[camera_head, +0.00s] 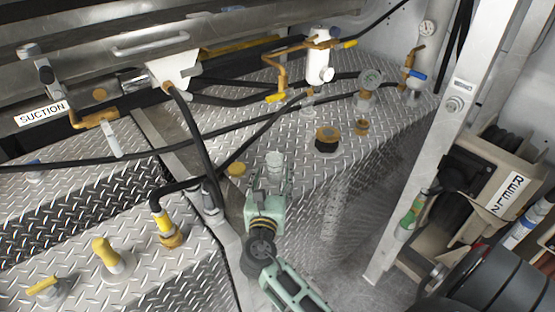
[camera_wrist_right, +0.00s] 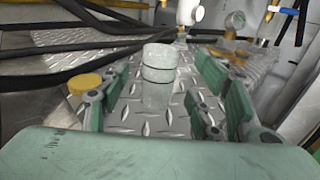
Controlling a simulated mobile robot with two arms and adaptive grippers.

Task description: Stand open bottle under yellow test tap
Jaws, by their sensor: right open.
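A clear open bottle (camera_head: 274,160) stands upright on the diamond-plate deck. It also shows in the right wrist view (camera_wrist_right: 158,78), between the spread fingers. My right gripper (camera_head: 268,184) is open around it, with a gap at each side in the wrist view. Its lower part is partly hidden by the gripper in the head view. A yellow cap (camera_head: 236,169) lies on the deck left of the bottle. My left gripper is out of view.
Black hoses (camera_head: 215,133) cross the deck to the left and behind. A brass-and-black fitting (camera_head: 327,138) and a gauge (camera_head: 370,79) stand to the right. Another brass tap (camera_head: 407,73) has a blue handle. A metal post (camera_head: 430,130) rises at right.

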